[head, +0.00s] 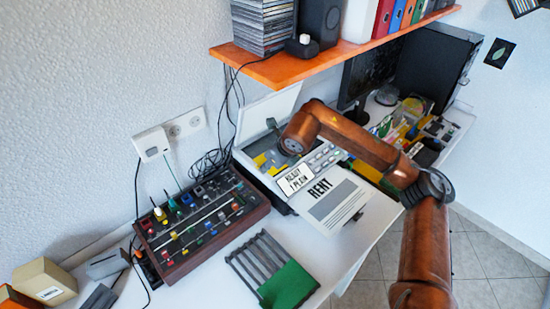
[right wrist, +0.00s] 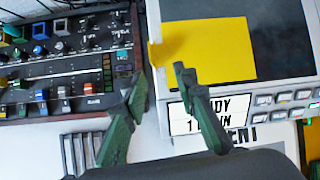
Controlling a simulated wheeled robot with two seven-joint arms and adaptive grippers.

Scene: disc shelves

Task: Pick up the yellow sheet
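The yellow sheet (right wrist: 212,52) lies on the dark glass of the open copier in the right wrist view. Its left edge reaches the copier's pale rim and appears to stick out a little over it. In the head view only parts of the yellow sheet (head: 261,160) show, as my right arm covers some of it. My right gripper (right wrist: 158,92) is open and empty, its dark green fingers spread around the copier's left rim. The right fingertip overlaps the sheet's lower left part in the picture; I cannot tell whether it touches. My left gripper is not in view.
The copier (head: 288,211) has its lid (head: 263,108) raised against the wall. A mixer with knobs (head: 200,225) stands close to its left. A slatted rack with a green panel (head: 287,285) lies in front. An orange shelf (head: 290,68) hangs above.

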